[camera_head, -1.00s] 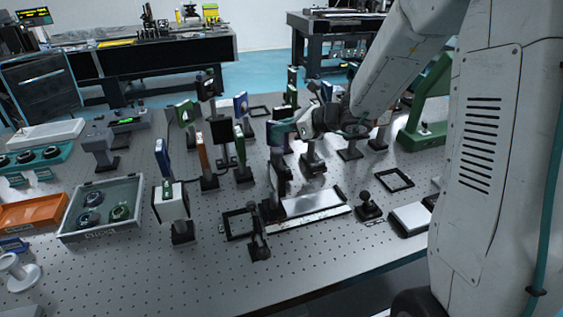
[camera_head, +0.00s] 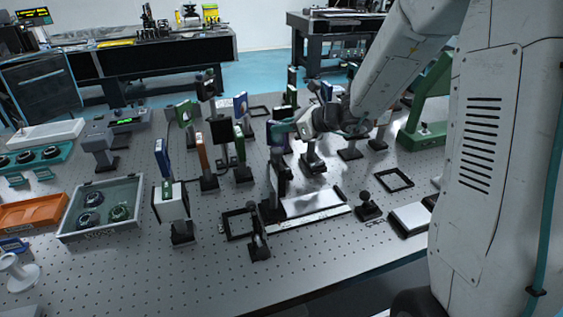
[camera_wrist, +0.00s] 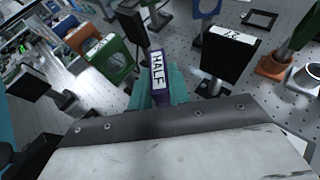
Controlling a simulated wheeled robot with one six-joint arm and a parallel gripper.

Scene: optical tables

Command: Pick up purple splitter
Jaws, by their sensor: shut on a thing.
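The purple splitter (camera_wrist: 159,72) is a thin upright plate with a white top label reading "HALF" and purple edges. In the wrist view it stands between the teal fingers of my gripper (camera_wrist: 158,94), which are shut on it. In the head view my gripper (camera_head: 284,128) is over the middle of the optical table, with the purple splitter (camera_head: 287,145) partly showing below the fingers. The splitter's lower part is hidden, so I cannot tell whether it touches the table.
A dark plate with a white label (camera_wrist: 232,55) stands close right of the splitter in the wrist view, and a green mount (camera_wrist: 110,58) close left. Several posts and mounts crowd the table (camera_head: 330,240). An open grey box (camera_head: 125,222) stands left.

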